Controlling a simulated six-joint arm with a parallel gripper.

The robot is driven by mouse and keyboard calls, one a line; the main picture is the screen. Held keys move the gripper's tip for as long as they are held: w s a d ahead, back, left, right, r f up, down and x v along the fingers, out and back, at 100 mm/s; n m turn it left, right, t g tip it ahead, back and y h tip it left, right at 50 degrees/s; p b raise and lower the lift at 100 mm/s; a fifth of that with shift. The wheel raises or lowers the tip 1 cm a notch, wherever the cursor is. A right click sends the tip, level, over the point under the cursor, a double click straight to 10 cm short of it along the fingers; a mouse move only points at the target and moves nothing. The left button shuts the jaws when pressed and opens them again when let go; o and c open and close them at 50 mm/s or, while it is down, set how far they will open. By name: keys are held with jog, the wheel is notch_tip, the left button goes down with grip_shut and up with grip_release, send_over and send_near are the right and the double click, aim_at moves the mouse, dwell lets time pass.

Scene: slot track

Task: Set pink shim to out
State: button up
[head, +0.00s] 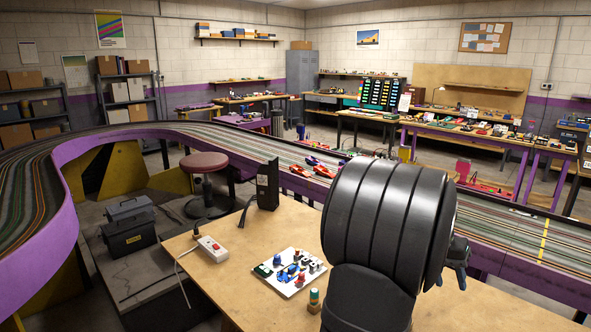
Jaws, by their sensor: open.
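My gripper (453,278) shows only in part at the right of my big black arm link, above the wooden bench top. Its jaws are apart and I see nothing held between them. A small pink upright piece (463,170) stands by the far side of the slot track, up and away from my gripper. I cannot tell whether it is the pink shim, and its setting is too small to read. My arm hides part of the track and bench.
The slot track (510,238) with purple sides runs behind the bench (240,275). Red and blue cars (318,168) sit on it. On the bench are a white tray (283,285) of small parts, a power strip (212,248), a black upright box (267,186) and a small green-and-tan jar (314,300).

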jog(key=shift+d+f, duration=0.1)
jog(key=shift+f, duration=0.15)
grip_shut()
jog(key=s+d+f+h, duration=0.1)
jog(key=d+f, duration=0.2)
jog(key=f, duration=0.6)
jog(key=s+d+f+n+t+h, duration=0.1)
jog(key=d+f, duration=0.2)
jog(key=f, duration=0.6)
jog(key=s+d+f+t+h, duration=0.1)
jog(key=d+f, duration=0.3)
jog(key=f, duration=0.5)
jog(key=shift+s+d+f, duration=0.1)
jog(key=shift+s, duration=0.1)
